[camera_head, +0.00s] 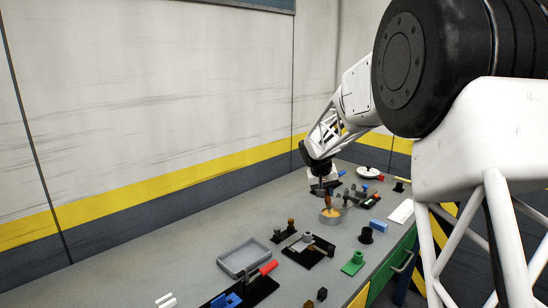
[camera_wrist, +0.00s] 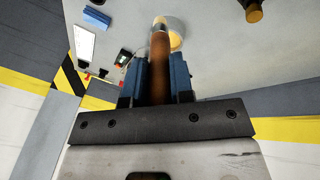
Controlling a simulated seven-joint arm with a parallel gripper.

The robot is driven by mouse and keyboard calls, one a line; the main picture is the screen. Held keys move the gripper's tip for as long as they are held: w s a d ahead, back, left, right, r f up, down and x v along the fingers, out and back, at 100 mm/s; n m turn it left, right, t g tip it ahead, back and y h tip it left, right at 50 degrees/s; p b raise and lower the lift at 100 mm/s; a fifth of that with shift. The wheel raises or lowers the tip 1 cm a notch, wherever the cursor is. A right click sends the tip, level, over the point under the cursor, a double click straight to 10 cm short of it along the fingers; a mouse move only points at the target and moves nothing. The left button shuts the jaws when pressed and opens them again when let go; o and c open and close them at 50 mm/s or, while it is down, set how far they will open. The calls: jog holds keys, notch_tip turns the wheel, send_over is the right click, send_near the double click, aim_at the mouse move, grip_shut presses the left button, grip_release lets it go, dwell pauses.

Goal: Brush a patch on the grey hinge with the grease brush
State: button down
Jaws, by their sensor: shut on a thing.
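My gripper (camera_head: 326,187) is over the middle of the bench in the head view. In the wrist view its two blue fingers (camera_wrist: 158,68) are shut on the brown handle of the grease brush (camera_wrist: 160,50). The brush (camera_head: 328,200) points down at the shallow grease cup (camera_head: 330,218), which holds orange-yellow grease. The cup also shows in the wrist view (camera_wrist: 176,24), beyond the handle. The bristle tip is hidden, so I cannot tell whether it touches the grease. What looks like the grey hinge (camera_head: 301,242) lies on a black plate, nearer than the cup.
A green part (camera_head: 353,263), a black part (camera_head: 366,235) and a blue block (camera_head: 378,226) stand to the right. Several small parts crowd the bench behind the cup. The wall runs along the left.

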jog(key=s+a+f+n+g+y, duration=0.2)
jog(key=s+a, duration=0.4)
jog(key=a, duration=0.3)
jog(key=n+y, duration=0.1)
jog(key=n, duration=0.1)
jog(key=shift+s+a+n+g, duration=0.15)
jog(key=shift+a+n+g, duration=0.15)
jog(key=shift+f, duration=0.25)
jog(key=shift+f, duration=2.65)
jog(key=shift+f, duration=0.7)
dwell(0.6)
jog(key=shift+d, duration=0.15)
jog(key=shift+w+d, duration=0.55)
jog(key=shift+w, duration=0.15)
jog(key=shift+w+d, duration=0.15)
dwell(0.5)
jog(key=shift+w+d, duration=0.6)
